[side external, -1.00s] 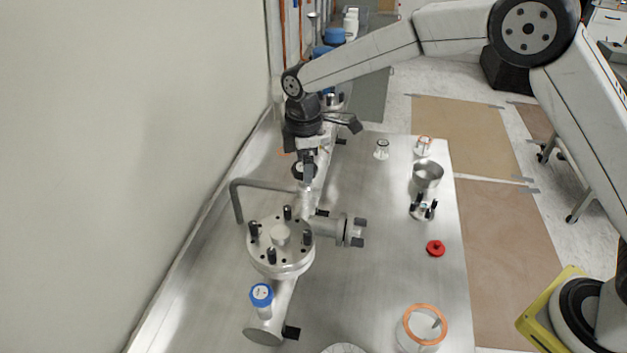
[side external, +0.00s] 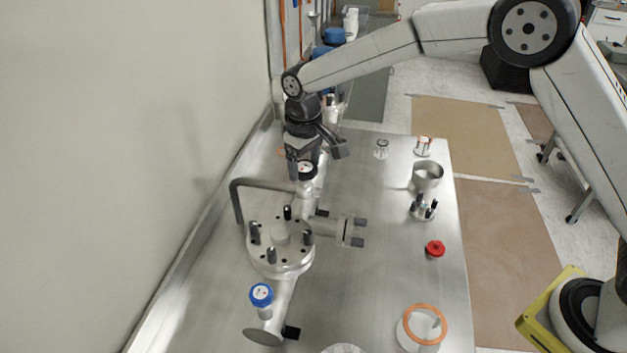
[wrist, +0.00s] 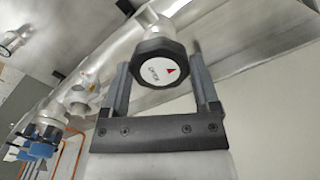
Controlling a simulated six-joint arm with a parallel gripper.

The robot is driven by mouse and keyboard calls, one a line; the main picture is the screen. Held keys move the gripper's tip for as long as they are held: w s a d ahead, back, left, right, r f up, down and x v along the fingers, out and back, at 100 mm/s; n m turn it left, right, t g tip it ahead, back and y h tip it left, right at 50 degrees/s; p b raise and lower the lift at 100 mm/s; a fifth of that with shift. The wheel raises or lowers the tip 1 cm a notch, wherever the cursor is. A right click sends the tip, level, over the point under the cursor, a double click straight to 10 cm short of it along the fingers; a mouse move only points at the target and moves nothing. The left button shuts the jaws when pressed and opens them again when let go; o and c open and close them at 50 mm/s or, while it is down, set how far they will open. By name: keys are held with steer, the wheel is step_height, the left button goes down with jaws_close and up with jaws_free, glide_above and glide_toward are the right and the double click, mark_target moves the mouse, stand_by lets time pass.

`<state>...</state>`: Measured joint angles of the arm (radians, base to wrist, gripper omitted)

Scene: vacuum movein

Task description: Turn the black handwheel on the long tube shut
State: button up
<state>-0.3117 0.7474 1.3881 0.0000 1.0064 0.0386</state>
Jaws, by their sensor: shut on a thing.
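The black handwheel (side external: 306,172) sits on the long tube (side external: 284,296), beyond the large bolted flange. In the wrist view the handwheel (wrist: 160,64) faces me, with a white round label and a red triangle. My gripper (side external: 303,166) comes down on the handwheel from above. In the wrist view the fingers of my gripper (wrist: 161,62) stand on either side of the handwheel, shut on its rim. The handwheel's stem runs to the tube behind it.
A bent grey rod (side external: 262,184) stands left of the handwheel, near the wall. The bolted flange (side external: 281,242) and a blue handwheel (side external: 261,294) lie nearer the camera. A red knob (side external: 434,249) and a metal cup (side external: 427,175) are on the right; the table between is mostly clear.

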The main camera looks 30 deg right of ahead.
steer(key=m, duration=0.4)
steer(key=shift+m, duration=0.4)
steer(key=m, duration=0.3)
steer(key=shift+m, duration=0.3)
steer(key=m, duration=1.2)
steer(key=shift+m, duration=0.3)
steer(key=m, duration=0.3)
steer(key=shift+m, duration=0.4)
steer(key=m, duration=0.3)
steer(key=shift+m, duration=0.3)
steer(key=m, duration=0.4)
